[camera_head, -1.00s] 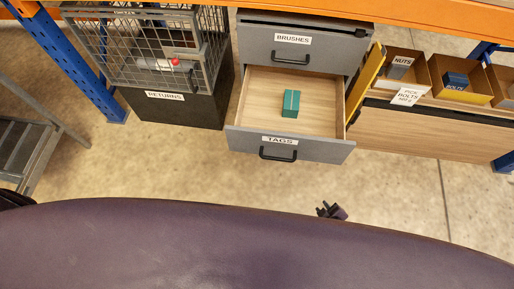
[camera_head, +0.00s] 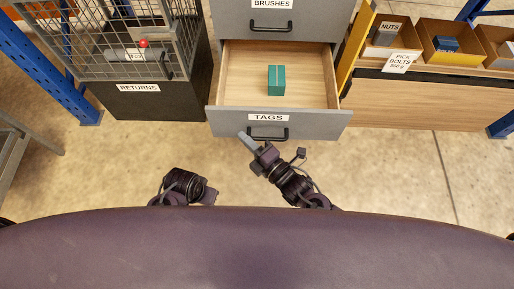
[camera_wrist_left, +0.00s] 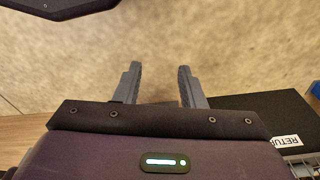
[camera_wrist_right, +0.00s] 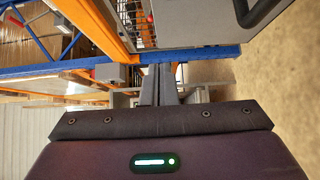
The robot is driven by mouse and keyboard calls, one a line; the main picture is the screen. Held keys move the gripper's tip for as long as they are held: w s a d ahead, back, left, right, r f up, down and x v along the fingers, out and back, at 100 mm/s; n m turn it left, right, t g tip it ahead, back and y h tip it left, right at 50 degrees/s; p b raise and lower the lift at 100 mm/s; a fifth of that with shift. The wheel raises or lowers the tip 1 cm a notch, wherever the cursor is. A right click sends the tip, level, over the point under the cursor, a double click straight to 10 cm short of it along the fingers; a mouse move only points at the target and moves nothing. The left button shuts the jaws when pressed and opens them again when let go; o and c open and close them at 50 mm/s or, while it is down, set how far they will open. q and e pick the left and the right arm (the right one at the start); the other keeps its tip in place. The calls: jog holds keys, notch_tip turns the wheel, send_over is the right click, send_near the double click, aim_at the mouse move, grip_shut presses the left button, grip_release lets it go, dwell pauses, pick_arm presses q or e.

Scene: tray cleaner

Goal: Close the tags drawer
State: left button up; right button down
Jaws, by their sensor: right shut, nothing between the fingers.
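The tags drawer (camera_head: 230,122) stands pulled out below the brushes drawer (camera_head: 310,22). Its grey front carries a TAGS label and a black handle (camera_head: 268,136). A teal box (camera_head: 276,80) sits inside on the wooden bottom. My right gripper (camera_head: 246,140) is shut and empty, with its fingertips close to the drawer front, left of the handle; I cannot tell if they touch. It also shows in the right wrist view (camera_wrist_right: 159,85). My left gripper shows in the left wrist view (camera_wrist_left: 158,88), open and empty over the floor; in the head view only my left arm shows.
A wire cage on a dark RETURNS bin (camera_head: 150,103) stands to the left of the drawers. Bins of nuts and bolts (camera_head: 445,45) sit on a wooden unit to the right. Blue rack posts (camera_head: 45,70) flank the area. The floor before the drawer is clear.

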aim_at(230, 111)
pick_arm(q)
jog(key=shift+s+d+r+b, duration=0.15)
jog(key=shift+r+b, duration=0.2)
jog(key=shift+r, duration=1.15)
pick_arm(e)
jog(key=shift+w+a, duration=0.4)
jog(key=shift+w, duration=0.65)
jog(key=shift+w+a, duration=0.4)
jog(key=shift+w, duration=0.7)
jog(key=shift+w+a, duration=0.4)
jog(key=shift+w, duration=0.65)
